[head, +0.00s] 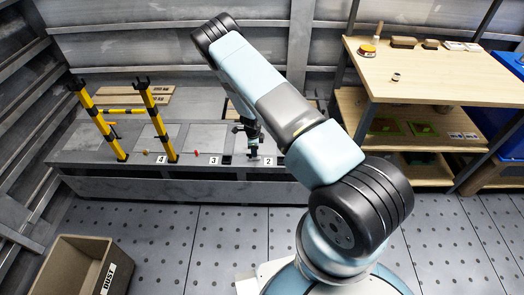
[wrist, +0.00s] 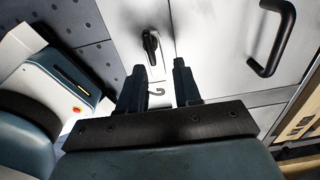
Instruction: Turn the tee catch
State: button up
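A black tee catch (wrist: 151,47) sits on a light grey panel (wrist: 205,40) in the wrist view, just beyond my fingertips. My gripper (wrist: 158,72) is open, with its two dark fingers apart and nothing held between them. The catch lies ahead of the gap, nearer the left finger, and looks apart from both fingers. In the head view my gripper (head: 251,147) hangs low over the grey bench near the label 2 (head: 268,161). I cannot make out the catch there.
A black bar handle (wrist: 276,38) stands out from the panel, right of the fingers. A small grey hook (wrist: 156,91) shows between them. Yellow-black posts (head: 157,123) rise from the bench at left. A wooden shelf unit (head: 435,78) stands right; a bin (head: 78,268) sits front left.

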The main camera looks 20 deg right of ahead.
jog(key=shift+d+r, duration=0.3)
jog(key=shift+r, duration=0.65)
notch_tip(320, 180, up, 13)
jog(key=shift+d+f, duration=0.15)
jog(key=shift+d, duration=0.05)
dwell(1.0)
jog(key=shift+s, duration=0.1)
dwell(0.4)
notch_tip(320, 180, up, 14)
jog(key=shift+a+f, duration=0.15)
jog(key=shift+a, duration=0.05)
dwell(0.4)
